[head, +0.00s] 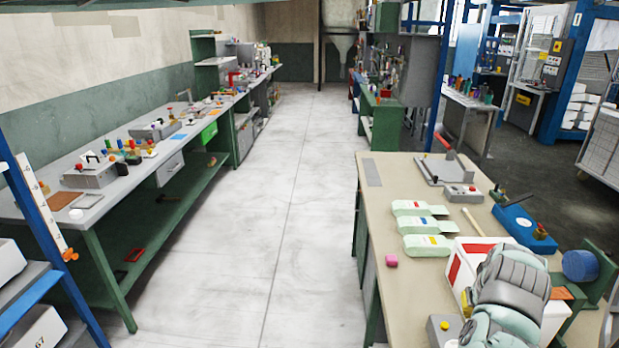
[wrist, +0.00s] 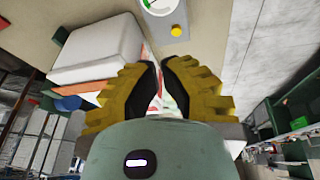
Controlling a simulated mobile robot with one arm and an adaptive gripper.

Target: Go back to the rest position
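My gripper (wrist: 161,63) shows in the wrist view as two ribbed yellow fingers with dark inner pads. Their tips are close together with a narrow gap. I see no object held between them; red and white surfaces show behind the gap. A white box with a red stripe (head: 456,265) stands partly hidden behind the arm. A white box (wrist: 100,45) shows left of the fingers in the wrist view.
A long workbench (head: 110,200) stands left. The floor aisle (head: 270,200) between is clear.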

